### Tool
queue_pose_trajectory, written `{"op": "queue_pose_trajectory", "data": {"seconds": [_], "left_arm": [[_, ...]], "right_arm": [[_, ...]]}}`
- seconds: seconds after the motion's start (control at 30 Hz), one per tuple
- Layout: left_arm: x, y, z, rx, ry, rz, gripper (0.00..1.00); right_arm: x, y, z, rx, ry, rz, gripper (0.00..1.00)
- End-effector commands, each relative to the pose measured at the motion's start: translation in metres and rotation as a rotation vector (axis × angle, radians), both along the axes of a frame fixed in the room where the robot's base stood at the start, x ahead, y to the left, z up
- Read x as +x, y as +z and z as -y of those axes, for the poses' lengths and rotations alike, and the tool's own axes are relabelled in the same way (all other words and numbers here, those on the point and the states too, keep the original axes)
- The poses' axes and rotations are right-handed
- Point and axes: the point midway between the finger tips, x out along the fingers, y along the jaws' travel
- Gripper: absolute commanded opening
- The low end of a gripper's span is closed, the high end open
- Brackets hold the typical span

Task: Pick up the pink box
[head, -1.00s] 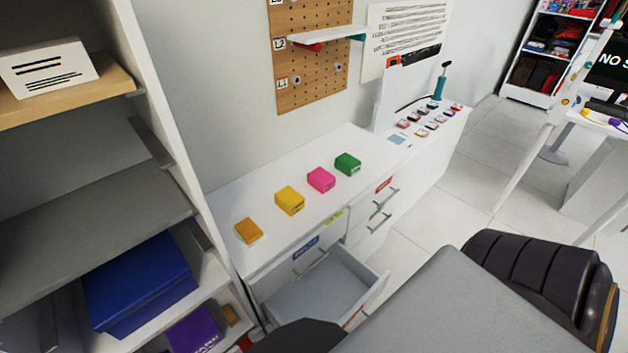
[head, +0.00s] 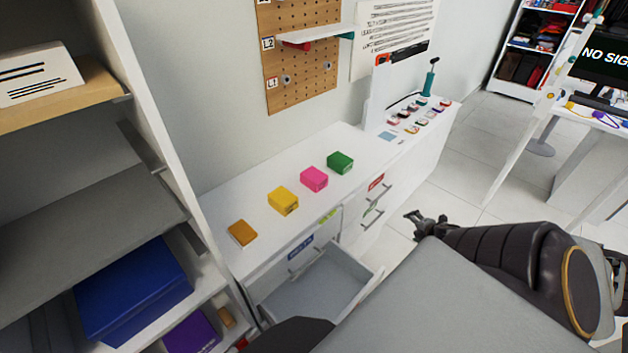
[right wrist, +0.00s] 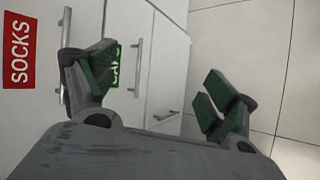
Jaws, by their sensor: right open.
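The pink box (head: 314,179) lies on the white counter (head: 262,245), between a yellow box (head: 283,200) and a green box (head: 340,162). My right gripper (head: 418,221) is right of the counter, over the floor and apart from the boxes. In the right wrist view my right gripper (right wrist: 160,88) has its fingers wide apart with nothing between them. It faces the drawer fronts there, and the pink box is not in that view. My left gripper is not in view.
An orange box (head: 242,233) lies at the counter's near end. An open, empty drawer (head: 322,285) juts out below it. A shelf unit with a blue box (head: 135,292) stands at left. Small items crowd the counter's far end. A pegboard (head: 300,70) hangs behind.

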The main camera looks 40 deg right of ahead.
Motion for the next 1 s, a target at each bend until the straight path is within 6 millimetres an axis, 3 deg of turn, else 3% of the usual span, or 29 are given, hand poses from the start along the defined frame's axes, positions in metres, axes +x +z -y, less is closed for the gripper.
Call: {"op": "queue_pose_trajectory", "data": {"seconds": [0.03,0.2,0.4,0.7,1.0], "left_arm": [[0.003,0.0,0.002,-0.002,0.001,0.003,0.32],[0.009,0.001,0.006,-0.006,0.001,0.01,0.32],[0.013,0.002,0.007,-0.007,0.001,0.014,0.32],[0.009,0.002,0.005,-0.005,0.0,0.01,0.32],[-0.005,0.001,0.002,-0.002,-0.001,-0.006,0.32]], "right_arm": [[0.022,0.018,-0.007,-0.034,0.071,0.008,0.86],[0.09,0.073,-0.042,-0.166,0.318,0.029,0.86],[0.153,0.132,-0.099,-0.362,0.611,0.052,0.86],[0.203,0.194,-0.173,-0.671,0.953,0.072,0.86],[0.22,0.226,-0.219,-0.974,1.187,0.054,0.86]]}}
